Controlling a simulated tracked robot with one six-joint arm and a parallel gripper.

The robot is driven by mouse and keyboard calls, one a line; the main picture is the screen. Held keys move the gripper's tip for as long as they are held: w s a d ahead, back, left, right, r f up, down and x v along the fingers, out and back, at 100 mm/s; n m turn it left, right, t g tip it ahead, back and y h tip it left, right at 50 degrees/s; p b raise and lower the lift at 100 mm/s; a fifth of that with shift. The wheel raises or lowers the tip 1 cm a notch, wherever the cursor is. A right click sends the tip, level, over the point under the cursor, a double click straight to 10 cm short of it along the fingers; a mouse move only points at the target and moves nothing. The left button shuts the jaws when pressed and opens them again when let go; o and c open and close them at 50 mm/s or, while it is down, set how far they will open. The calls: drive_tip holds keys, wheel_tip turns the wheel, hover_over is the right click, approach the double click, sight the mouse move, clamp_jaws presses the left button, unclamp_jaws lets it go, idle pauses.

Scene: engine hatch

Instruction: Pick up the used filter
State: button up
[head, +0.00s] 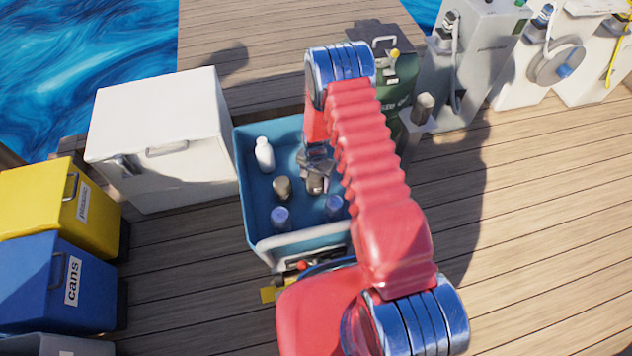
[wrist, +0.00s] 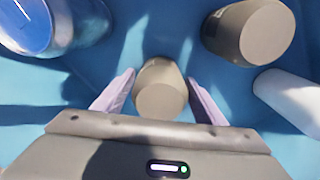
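Two similar grey-brown cylinders, which look like filters, stand in a blue bin (head: 243,203). I cannot tell from their looks which is the used filter. One cylinder (wrist: 160,90) is between the fingers of my gripper (wrist: 160,82) in the wrist view; in the head view it shows just below my gripper (head: 316,167). The fingers stand apart on both sides of it, with narrow gaps showing. The other cylinder (head: 283,187) is to the left in the head view and at the upper right (wrist: 248,32) in the wrist view.
A white bottle (head: 264,154) and two blue cans (head: 281,217) (head: 334,206) also stand in the bin. A white box (head: 160,135) is left of it, and a green container (head: 392,75) is behind. Yellow and blue boxes stand far left. Open deck lies right.

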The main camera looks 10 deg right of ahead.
drive_tip(key=c, duration=1.1)
drive_tip(key=shift+o, duration=0.2)
drive_tip(key=shift+r, duration=0.15)
drive_tip(key=shift+r, duration=4.85)
